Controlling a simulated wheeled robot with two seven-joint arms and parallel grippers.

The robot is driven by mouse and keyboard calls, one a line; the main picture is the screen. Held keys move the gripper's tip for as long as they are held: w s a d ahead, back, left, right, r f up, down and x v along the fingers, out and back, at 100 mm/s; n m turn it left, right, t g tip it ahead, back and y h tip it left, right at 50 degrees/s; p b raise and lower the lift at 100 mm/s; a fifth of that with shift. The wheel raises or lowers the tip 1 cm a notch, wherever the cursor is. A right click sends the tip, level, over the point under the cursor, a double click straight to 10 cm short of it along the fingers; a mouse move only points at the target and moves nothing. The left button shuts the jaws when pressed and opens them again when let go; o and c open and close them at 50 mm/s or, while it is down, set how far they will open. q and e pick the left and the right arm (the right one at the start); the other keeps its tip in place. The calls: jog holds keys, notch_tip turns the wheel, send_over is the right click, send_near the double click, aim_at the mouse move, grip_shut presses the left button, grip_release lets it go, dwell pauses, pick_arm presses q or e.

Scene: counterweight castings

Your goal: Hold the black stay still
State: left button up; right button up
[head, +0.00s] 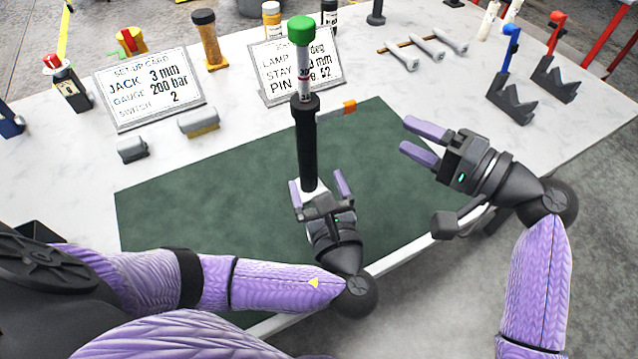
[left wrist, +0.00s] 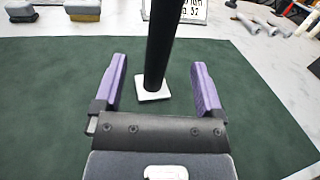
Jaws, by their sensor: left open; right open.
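The black stay (head: 307,150) stands upright on the green mat (head: 225,195), with a white base plate, a graduated white upper rod and a green knob (head: 300,30) on top. An orange lever (head: 349,107) sticks out to its right. My left gripper (head: 320,183) is open low at the stay's near side. My right gripper (head: 423,142) is open and empty, right of the stay.
Two setup cards (head: 150,88) (head: 296,66) stand behind the mat, with two grey brushes or blocks (head: 199,122) before the left one. Wrenches (head: 427,47) lie at the back right. Blue and red clamps (head: 510,85) (head: 555,70) stand at right. The mat's left part is clear.

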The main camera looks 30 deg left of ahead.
aim_at(304, 143)
pick_arm(q)
jog(key=shift+w+a+m, duration=0.15)
jog(key=shift+w+m, duration=0.15)
jog(key=shift+w, duration=0.1)
jog(key=x, duration=0.9)
grip_shut()
